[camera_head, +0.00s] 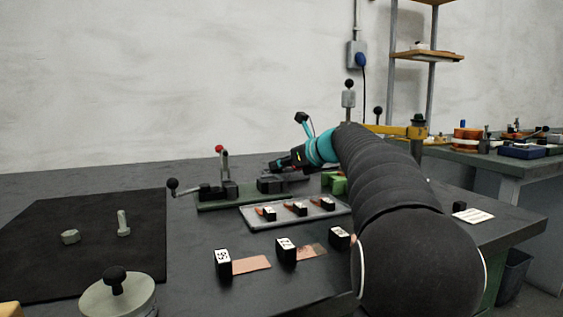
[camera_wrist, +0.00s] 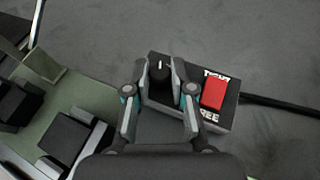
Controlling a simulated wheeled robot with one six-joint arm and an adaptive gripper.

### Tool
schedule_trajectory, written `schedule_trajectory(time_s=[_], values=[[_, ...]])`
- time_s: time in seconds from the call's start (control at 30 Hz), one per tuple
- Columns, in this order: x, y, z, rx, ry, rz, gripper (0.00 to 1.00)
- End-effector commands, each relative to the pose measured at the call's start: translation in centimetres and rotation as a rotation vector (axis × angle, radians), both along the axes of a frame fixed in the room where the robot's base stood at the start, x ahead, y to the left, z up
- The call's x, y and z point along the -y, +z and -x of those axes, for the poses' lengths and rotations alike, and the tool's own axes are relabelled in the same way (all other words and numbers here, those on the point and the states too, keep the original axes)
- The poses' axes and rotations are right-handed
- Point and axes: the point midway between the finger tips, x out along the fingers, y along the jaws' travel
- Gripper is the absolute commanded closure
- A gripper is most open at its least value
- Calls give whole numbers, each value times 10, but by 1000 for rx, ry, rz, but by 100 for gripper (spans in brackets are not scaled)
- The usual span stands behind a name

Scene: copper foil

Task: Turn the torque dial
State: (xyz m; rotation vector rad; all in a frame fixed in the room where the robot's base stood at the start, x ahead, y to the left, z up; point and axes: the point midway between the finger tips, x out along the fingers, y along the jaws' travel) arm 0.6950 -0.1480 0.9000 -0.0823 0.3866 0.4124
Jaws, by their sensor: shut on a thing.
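The torque dial (camera_wrist: 160,69) is a small black knob with a white mark pointing away from my gripper in the wrist view. It stands on a dark box (camera_wrist: 219,124) with white lettering and a red block (camera_wrist: 213,93) beside the dial. My gripper (camera_wrist: 161,79) is shut on the dial, one finger on each side. In the head view my gripper (camera_head: 284,162) is at the back of the bench, and the dial cannot be made out there. The lower part of the dial is partly hidden between the fingers.
A green-based fixture with levers (camera_head: 229,195) lies left of my gripper. A grey tray (camera_head: 262,222) with black-ended copper strips lies in front. A black mat (camera_head: 95,255) holds a nut (camera_head: 70,237) and a bolt (camera_head: 123,224). A lidded round pot (camera_head: 120,297) stands near the front.

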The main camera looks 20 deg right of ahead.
Motion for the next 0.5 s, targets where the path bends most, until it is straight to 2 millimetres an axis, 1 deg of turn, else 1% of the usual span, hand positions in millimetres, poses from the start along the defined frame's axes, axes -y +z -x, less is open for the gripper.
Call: schedule_trajectory(time_s=[0.07,0.3,0.5], values=[[-3,4,1,-1,-52,0,100],[-4,5,2,-2,-213,0,100],[-5,4,1,-2,-308,1,100]])
